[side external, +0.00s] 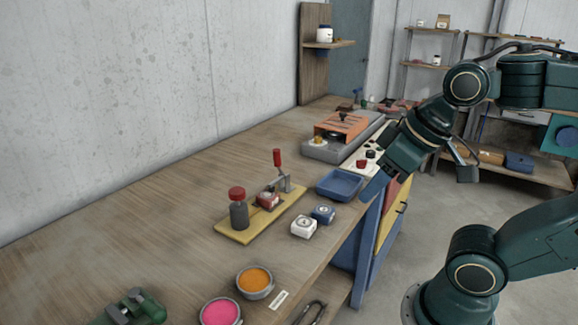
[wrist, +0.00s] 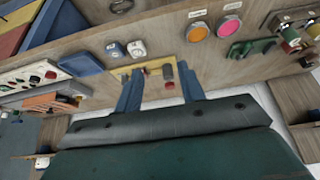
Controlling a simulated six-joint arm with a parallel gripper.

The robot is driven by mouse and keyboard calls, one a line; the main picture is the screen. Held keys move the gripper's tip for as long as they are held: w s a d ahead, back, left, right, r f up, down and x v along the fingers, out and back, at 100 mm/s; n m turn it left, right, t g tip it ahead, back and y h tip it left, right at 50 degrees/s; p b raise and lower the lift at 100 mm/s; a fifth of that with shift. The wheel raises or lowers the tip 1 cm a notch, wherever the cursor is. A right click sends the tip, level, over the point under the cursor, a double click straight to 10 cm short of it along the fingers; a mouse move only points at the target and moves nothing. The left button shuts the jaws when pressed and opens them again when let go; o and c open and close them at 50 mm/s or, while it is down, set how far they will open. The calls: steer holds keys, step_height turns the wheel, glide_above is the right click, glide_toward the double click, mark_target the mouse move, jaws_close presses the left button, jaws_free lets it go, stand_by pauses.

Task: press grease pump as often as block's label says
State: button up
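The grease pump, a grey cylinder with a red cap (side external: 237,194), stands upright on a yellow board (side external: 235,238). Its red top (wrist: 168,72) also shows in the wrist view. A white block (side external: 304,228) and a blue block (side external: 323,214), each with a round label, lie on the bench beside the board. I cannot read the labels. My gripper (wrist: 160,92) is open and empty, its fingers spread, above the bench's front edge and apart from the pump.
A blue tray (side external: 340,184) lies behind the small blocks, near a control panel with red and black knobs (side external: 366,158). Orange (side external: 255,280) and pink (side external: 220,313) paint pots stand at the front. An orange and grey machine (side external: 340,128) is farther back. The bench left of the board is clear.

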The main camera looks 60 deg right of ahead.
jaws_close()
stand_by(1.2)
